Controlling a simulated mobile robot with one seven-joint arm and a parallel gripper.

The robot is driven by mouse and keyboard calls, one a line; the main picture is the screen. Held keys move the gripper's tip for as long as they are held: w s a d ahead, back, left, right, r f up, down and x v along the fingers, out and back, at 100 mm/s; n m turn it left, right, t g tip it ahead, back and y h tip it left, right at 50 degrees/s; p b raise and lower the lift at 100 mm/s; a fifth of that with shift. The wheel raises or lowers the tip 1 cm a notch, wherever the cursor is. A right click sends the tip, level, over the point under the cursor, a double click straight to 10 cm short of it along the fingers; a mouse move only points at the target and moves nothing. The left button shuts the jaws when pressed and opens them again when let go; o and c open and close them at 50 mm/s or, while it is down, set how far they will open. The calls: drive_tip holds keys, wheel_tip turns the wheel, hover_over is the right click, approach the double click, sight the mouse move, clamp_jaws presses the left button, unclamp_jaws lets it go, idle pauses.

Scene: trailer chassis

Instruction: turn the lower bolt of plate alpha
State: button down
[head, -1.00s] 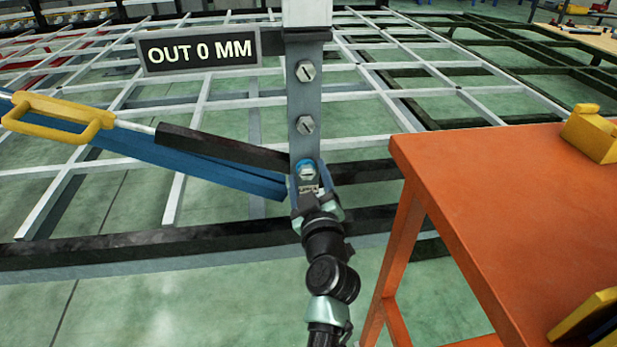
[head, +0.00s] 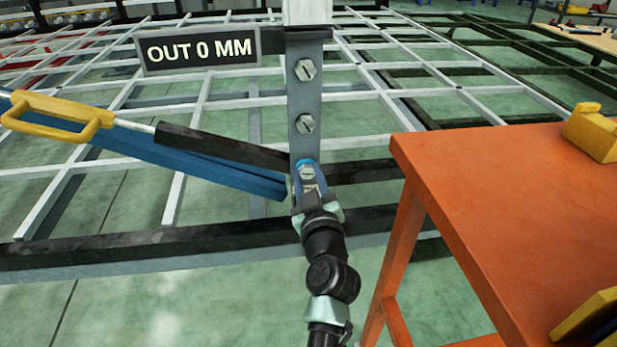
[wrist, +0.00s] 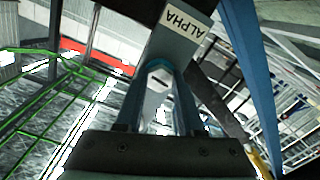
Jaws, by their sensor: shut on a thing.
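Plate alpha (head: 305,97) is an upright grey plate with slotted bolts in a column. In the wrist view its ALPHA label (wrist: 186,24) shows tilted. The lower bolt (head: 307,172) is a pale head with a blue ring around it; it also shows between the fingers in the wrist view (wrist: 160,76). My gripper (head: 309,186) is at the lower bolt, coming from below and in front. Its blue fingers (wrist: 160,90) are shut on the bolt head, one on each side. The fingers hide part of the head and the plate's lower end.
A sign reading OUT 0 MM (head: 198,51) stands left of the plate. A blue bar (head: 190,167) and a yellow handle (head: 60,116) lie to the left. An orange table (head: 500,200) is close on the right. White chassis rails (head: 200,120) spread behind.

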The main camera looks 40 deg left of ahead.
drive_tip(key=m, duration=0.5)
drive_tip(key=shift+f+m, duration=0.1)
drive_tip(key=shift+m, duration=0.2)
drive_tip(key=m+p, duration=0.1)
drive_tip(key=m, duration=0.5)
drive_tip(key=m+p, duration=0.1)
drive_tip(key=m, duration=0.4)
drive_tip(key=shift+m+p, duration=0.4)
drive_tip(key=m+p, duration=0.2)
drive_tip(key=m, duration=0.4)
drive_tip(key=m+p, duration=0.2)
drive_tip(key=m, duration=0.3)
drive_tip(key=shift+d+m, duration=0.1)
drive_tip(key=shift+m, duration=0.3)
drive_tip(key=m+p, duration=0.2)
drive_tip(key=m, duration=0.3)
drive_tip(key=m+p, duration=0.2)
drive_tip(key=m, duration=0.3)
drive_tip(key=shift+m+p, duration=0.35)
drive_tip(key=shift+m, duration=0.05)
drive_tip(key=m+p, duration=0.2)
drive_tip(key=m, duration=0.4)
drive_tip(key=shift+f+p, duration=0.1)
drive_tip(key=shift+p, duration=0.25)
